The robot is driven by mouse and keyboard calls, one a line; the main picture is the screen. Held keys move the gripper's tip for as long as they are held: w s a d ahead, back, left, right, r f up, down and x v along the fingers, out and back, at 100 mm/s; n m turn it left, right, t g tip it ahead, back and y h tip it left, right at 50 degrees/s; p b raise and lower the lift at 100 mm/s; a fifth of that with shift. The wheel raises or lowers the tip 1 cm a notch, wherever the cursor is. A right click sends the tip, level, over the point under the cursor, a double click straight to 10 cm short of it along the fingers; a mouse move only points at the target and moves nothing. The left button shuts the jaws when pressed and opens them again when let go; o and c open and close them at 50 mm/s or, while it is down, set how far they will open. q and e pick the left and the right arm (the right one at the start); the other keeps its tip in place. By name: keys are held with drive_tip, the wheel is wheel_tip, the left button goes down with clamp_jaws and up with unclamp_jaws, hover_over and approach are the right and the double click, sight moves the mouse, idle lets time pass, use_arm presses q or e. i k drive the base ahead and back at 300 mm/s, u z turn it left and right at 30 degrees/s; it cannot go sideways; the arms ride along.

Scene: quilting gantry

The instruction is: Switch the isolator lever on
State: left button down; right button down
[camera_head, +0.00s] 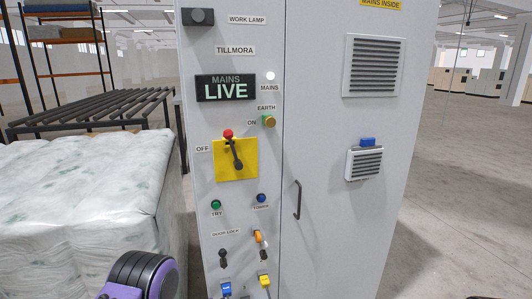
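The isolator lever (233,151) is a dark handle with a red knob at its upper end. It is mounted on a yellow plate (248,172) on the grey cabinet front and points up, tilted slightly left. An "OFF" label (203,149) is at the plate's left and an "ON" label (252,123) is above its right part. Above, a dark sign (225,88) reads "MAINS LIVE" and a white mains lamp (270,76) looks bright. Neither gripper is visible. A purple and black part of my arm shows at the bottom left, apart from the lever.
The cabinet door (335,225) has a dark handle (297,200) and vents. A brass-coloured earth knob (269,121), a green button (216,204) and a blue button (261,198) are near the lever. Door-lock controls are lower. A wrapped white stack (85,200) stands left.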

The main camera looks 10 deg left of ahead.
sight(228, 134)
drive_tip(key=z, duration=1.35)
drive_tip(key=i, duration=0.35)
drive_tip(key=u, duration=2.8)
